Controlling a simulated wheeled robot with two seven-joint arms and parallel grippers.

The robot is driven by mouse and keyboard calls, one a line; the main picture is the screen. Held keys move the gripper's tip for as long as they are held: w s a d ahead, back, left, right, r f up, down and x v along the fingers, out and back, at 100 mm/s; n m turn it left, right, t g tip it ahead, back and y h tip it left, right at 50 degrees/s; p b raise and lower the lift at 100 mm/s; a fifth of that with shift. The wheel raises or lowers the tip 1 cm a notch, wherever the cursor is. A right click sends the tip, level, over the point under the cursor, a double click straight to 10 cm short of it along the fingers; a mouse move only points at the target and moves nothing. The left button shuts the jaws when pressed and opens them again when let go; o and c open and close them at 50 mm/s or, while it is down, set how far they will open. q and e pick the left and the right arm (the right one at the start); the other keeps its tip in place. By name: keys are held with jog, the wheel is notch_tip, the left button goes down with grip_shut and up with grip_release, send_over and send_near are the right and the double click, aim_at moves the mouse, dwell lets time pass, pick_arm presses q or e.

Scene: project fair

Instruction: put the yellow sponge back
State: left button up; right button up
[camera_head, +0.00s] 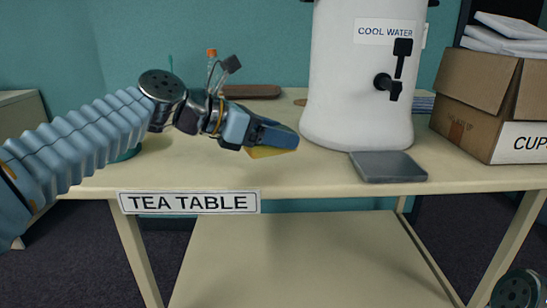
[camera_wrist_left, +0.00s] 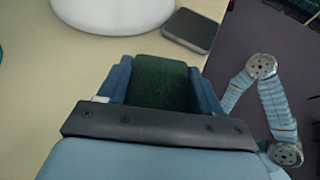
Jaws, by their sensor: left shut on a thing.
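My left gripper (camera_head: 279,137) is shut on the yellow sponge (camera_head: 268,152), held over the tea table (camera_head: 310,180) left of the drip tray. In the head view only a yellow strip of the sponge shows beneath the blue fingers. In the left wrist view, the dark green face of the sponge (camera_wrist_left: 160,82) shows between both fingers. I cannot tell whether it touches the tabletop. My right gripper is not in view; only parts of my right arm show.
A white water dispenser (camera_head: 345,90) stands behind, with a grey tray (camera_head: 388,167) under its tap. A cardboard box (camera_head: 480,95) marked CUP stands at the right.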

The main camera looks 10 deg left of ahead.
aim_at(274, 169)
pick_arm(q)
jog(key=f, duration=0.1)
jog(key=w+f+b, duration=0.1)
jog(key=f, duration=0.3)
jog(key=shift+w+a, duration=0.3)
jog(key=shift+a, duration=0.1)
jog(key=shift+f, duration=0.1)
jog(key=shift+f+b, duration=0.15)
jog(key=shift+b, duration=0.15)
jog(key=o, duration=1.1)
jog(key=shift+r, duration=0.2)
jog(key=v, duration=1.2)
jog(key=shift+r+p, duration=0.1)
jog(key=shift+p, duration=0.25)
